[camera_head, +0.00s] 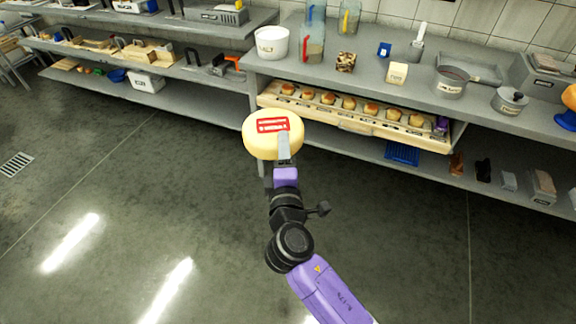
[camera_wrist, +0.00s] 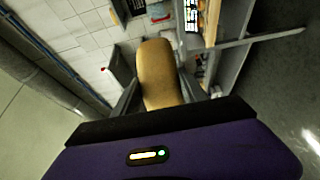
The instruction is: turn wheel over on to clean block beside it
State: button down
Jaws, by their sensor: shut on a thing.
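A pale yellow cheese wheel (camera_head: 260,144) with a red label on its upper face is held out in front of the shelving, over the floor. My gripper (camera_head: 284,150) is shut on the near side of the wheel. In the wrist view the wheel (camera_wrist: 159,72) shows edge-on, as a tan band between the two fingers of my gripper (camera_wrist: 160,98). In the head view the labelled face is turned up. I cannot make out a clean block beside the wheel in either view.
A grey counter (camera_head: 400,110) with a white tub (camera_head: 272,42), jars and pots stands behind the wheel. A tray of buns (camera_head: 348,104) is on the level below its top. Open grey floor (camera_head: 110,210) lies to the left.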

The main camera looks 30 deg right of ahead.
jog(key=w+d+r+m+g+h+b, duration=0.3)
jog(key=w+d+r, duration=0.3)
jog(key=d, duration=0.3)
jog(key=w+d+r+m+g+h+b, duration=0.3)
jog(key=w+d+r+b, duration=0.3)
jog(key=w+d, duration=0.2)
jog(key=shift+d+h, duration=0.3)
jog(key=shift+d, duration=0.45)
